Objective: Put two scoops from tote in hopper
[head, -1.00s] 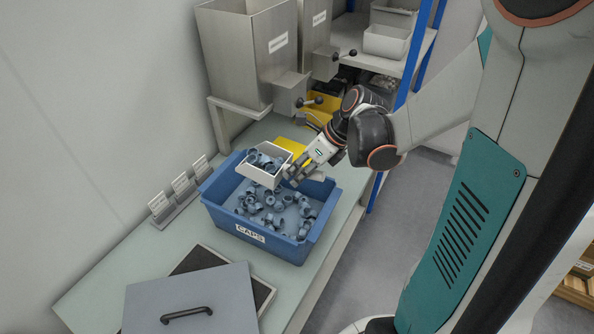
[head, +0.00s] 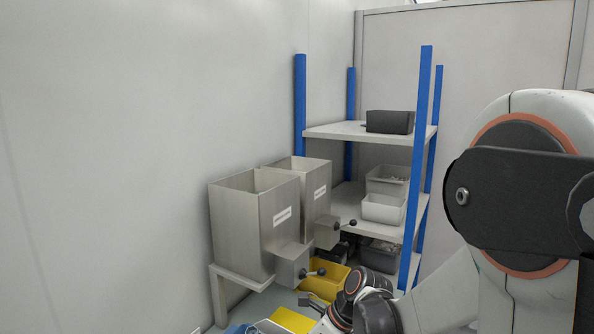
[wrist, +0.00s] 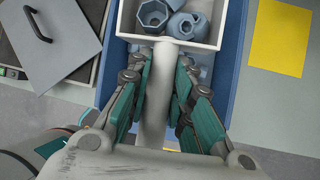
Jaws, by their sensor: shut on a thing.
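My gripper (wrist: 162,66) is shut on the pale handle of the scoop (wrist: 160,38) in the wrist view. The white scoop pan holds several blue-grey caps (wrist: 189,24) and is over the blue tote (wrist: 236,62). More caps show beside the handle in the tote, which is mostly hidden. In the head view only a sliver of the tote (head: 238,328) shows at the bottom edge. Two open-topped metal hoppers stand against the wall: a nearer one (head: 240,230) and a farther one (head: 318,190). Their labels are too small to read.
Each hopper has a dark-knobbed lever (head: 314,273) at its front. A yellow bin (head: 325,278) sits below. A blue-posted shelf (head: 423,150) with bins stands behind. In the wrist view, a grey lid (wrist: 60,45) lies left and a yellow sheet (wrist: 280,40) right.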

